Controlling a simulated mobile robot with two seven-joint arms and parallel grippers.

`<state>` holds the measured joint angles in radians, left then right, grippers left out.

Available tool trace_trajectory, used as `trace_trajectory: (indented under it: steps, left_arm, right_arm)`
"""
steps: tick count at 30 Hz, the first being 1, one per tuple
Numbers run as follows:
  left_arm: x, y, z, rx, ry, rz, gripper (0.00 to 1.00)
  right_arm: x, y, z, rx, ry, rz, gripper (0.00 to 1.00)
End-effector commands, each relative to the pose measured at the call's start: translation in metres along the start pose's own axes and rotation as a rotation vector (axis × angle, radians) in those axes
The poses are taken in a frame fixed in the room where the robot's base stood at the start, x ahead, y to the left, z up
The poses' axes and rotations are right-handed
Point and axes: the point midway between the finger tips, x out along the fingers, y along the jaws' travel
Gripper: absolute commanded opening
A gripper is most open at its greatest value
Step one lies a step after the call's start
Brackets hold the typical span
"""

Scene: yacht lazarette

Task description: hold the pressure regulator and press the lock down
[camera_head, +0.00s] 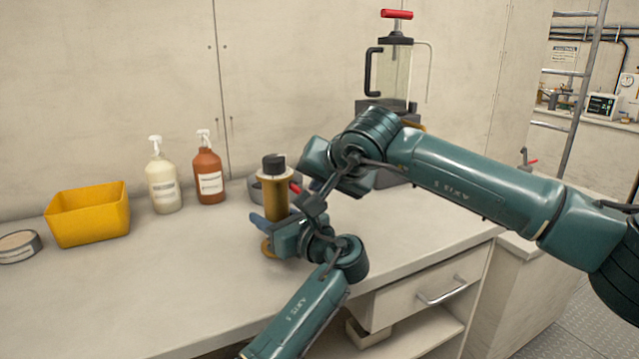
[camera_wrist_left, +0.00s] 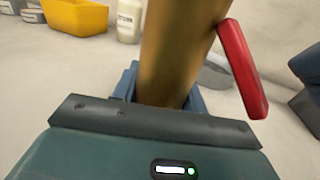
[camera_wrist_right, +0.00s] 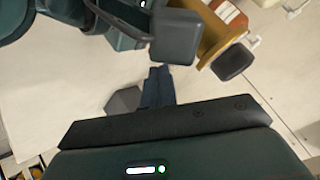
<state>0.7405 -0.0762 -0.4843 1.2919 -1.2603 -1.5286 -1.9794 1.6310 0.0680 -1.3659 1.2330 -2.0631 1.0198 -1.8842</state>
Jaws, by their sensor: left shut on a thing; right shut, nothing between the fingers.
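The pressure regulator (camera_head: 275,195) is an upright brass cylinder with a black cap, near the bench's front edge. Its red lever (camera_head: 295,187), which looks like the lock, angles down and outward from the side in the left wrist view (camera_wrist_left: 243,68). My left gripper (camera_head: 270,226) is shut around the brass body, below the lever. My right gripper (camera_wrist_right: 157,88) is shut and empty, apart from the regulator. In the head view its body is to the right of the black cap and its fingertips are hidden. The regulator's body also shows in the right wrist view (camera_wrist_right: 213,30).
A yellow bin (camera_head: 88,215), a cream bottle (camera_head: 163,185) and a brown bottle (camera_head: 208,180) stand left of the regulator. A glass-bodied device with a red handle (camera_head: 395,75) stands behind my right arm. The bench's left front is clear.

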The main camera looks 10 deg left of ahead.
Motion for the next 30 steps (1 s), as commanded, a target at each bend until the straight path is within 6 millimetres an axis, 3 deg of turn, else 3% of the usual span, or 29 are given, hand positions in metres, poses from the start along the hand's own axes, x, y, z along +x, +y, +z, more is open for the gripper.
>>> trace_trajectory:
  steps: [22,26,30]
  left_arm:
    - [0.0,0.0,0.0,0.0,0.0,0.0,0.11]
    - [0.0,0.0,0.0,0.0,0.0,0.0,0.11]
    - [0.0,0.0,0.0,0.001,0.0,0.0,0.11]
  right_arm:
    - [-0.013,-0.006,-0.014,0.0,0.002,0.0,0.0]
    - [-0.026,-0.002,-0.027,0.0,0.003,0.001,0.0]
    - [-0.053,0.004,-0.039,-0.004,0.004,-0.001,0.0]
